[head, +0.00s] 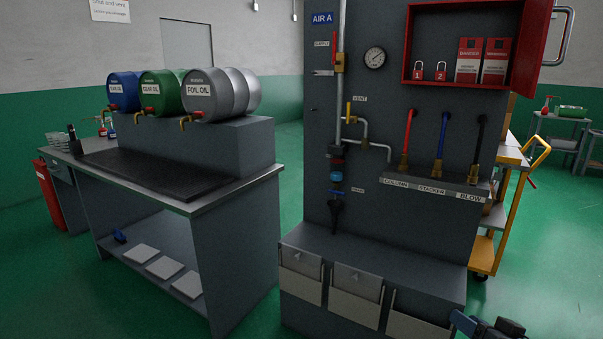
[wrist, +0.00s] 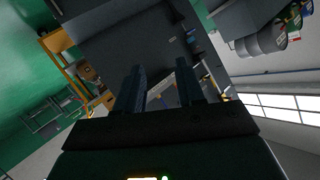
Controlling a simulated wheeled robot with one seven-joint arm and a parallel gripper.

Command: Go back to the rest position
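My gripper (wrist: 158,76) shows in the wrist view with its two dark fingers apart and nothing between them. In the head view, part of my arm (head: 490,326) shows at the bottom right edge, low in front of the grey air panel (head: 372,112). The fingers are not clearly seen in the head view. The wrist view is tilted, with the dark panel beyond the fingers.
A workbench (head: 185,200) with blue (head: 124,90), green (head: 161,92) and silver (head: 209,96) oil drums stands left. The panel's base has grey bins (head: 358,283). A yellow cart (head: 487,247) stands behind the panel at right. Green floor (head: 545,245) is open at right.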

